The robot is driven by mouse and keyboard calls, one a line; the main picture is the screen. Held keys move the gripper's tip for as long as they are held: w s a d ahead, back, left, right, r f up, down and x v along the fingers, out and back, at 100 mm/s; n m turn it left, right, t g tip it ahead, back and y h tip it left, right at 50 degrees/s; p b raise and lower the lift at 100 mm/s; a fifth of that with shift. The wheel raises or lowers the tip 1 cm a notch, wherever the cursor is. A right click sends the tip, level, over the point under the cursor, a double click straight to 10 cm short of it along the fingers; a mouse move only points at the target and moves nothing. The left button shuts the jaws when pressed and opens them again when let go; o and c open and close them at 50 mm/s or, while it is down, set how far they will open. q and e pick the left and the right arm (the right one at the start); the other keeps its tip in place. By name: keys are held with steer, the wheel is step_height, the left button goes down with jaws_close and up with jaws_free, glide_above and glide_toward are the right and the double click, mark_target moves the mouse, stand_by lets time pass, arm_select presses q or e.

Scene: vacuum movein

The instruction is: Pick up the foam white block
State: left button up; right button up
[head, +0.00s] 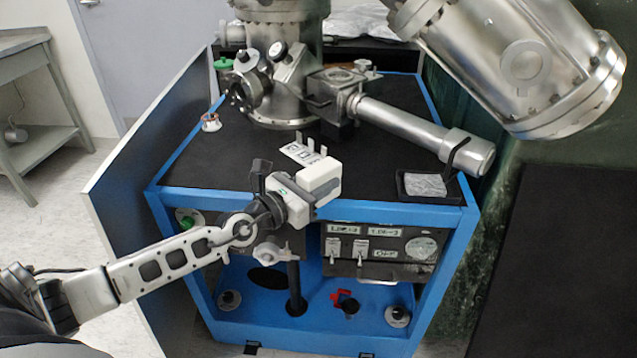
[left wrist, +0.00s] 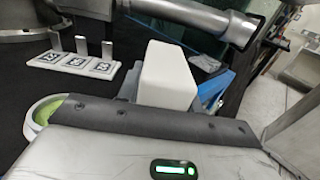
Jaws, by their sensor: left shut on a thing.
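The foam white block (head: 320,174) is held by my left gripper (head: 322,189), above the front edge of the blue-framed cart's black top. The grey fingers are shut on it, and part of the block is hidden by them. In the left wrist view the white block (left wrist: 168,76) stands out beyond the dark edge of the gripper body. Its lower part is hidden there. My right gripper is in neither view.
A white plate with markers and upright tabs (head: 302,153) lies on the black top (head: 370,180) behind the block. A steel vacuum chamber (head: 285,80) with a horizontal cylinder (head: 425,130) stands behind. A small black tray (head: 427,186) sits at the right.

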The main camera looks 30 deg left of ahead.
arm_select(q)
steer(key=o, duration=1)
steer(key=shift+o, duration=0.2)
steer(key=b+v, duration=0.1)
steer(key=v, duration=1.4)
steer(key=shift+s, duration=0.4)
steer(key=shift+a, duration=0.15)
